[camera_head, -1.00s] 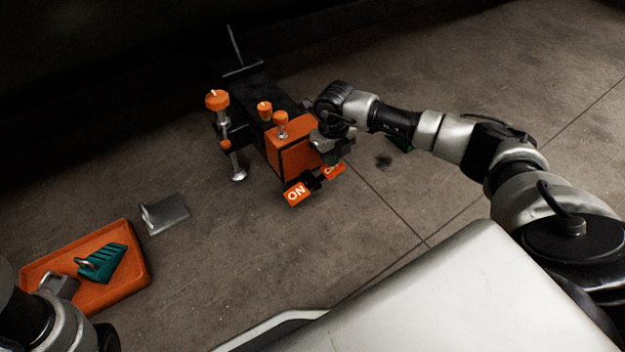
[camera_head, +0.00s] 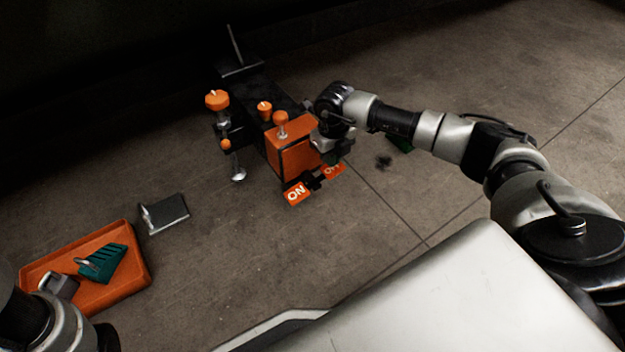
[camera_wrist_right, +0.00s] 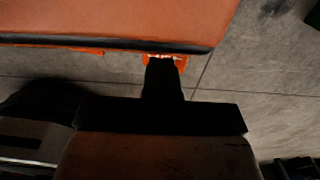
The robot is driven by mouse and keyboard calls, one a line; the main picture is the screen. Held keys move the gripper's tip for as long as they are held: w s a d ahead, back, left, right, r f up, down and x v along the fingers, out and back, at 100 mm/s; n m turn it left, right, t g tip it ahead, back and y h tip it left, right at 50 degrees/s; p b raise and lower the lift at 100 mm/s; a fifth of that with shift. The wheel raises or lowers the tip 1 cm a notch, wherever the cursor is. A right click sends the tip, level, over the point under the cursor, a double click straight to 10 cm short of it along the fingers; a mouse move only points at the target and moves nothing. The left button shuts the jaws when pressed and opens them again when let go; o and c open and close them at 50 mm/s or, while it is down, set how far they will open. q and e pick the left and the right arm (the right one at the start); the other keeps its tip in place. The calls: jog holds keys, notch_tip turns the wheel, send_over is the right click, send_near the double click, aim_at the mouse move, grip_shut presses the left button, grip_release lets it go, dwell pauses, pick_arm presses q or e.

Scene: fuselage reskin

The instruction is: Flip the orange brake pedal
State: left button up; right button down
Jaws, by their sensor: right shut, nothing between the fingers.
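An orange and black device (camera_head: 297,156) stands on the floor. Two orange pedals stick out from its lower front: the left pedal (camera_head: 297,194) reads ON, and the right pedal (camera_head: 332,170) carries partly hidden white lettering. My right gripper (camera_head: 327,151) is beside the device's right side, just above the right pedal. It is shut and empty. In the right wrist view its dark fingers (camera_wrist_right: 165,78) cover most of a small orange lettered piece (camera_wrist_right: 182,62) below the orange body (camera_wrist_right: 120,22). I cannot tell whether they touch it.
An orange tray (camera_head: 135,285) at the lower left holds a green ribbed wedge (camera_head: 115,264). A grey plate with a handle (camera_head: 166,213) lies beside it. Orange knobs (camera_head: 217,99) rise at the device's left. The floor in front of the device is clear.

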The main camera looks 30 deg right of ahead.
jog(key=shift+f+b, duration=0.9)
jog(key=shift+f, duration=0.95)
dwell(1.0)
notch_tip(320, 180, up, 7)
jog(key=p, duration=0.7)
jog(key=shift+r, duration=0.1)
dwell(0.4)
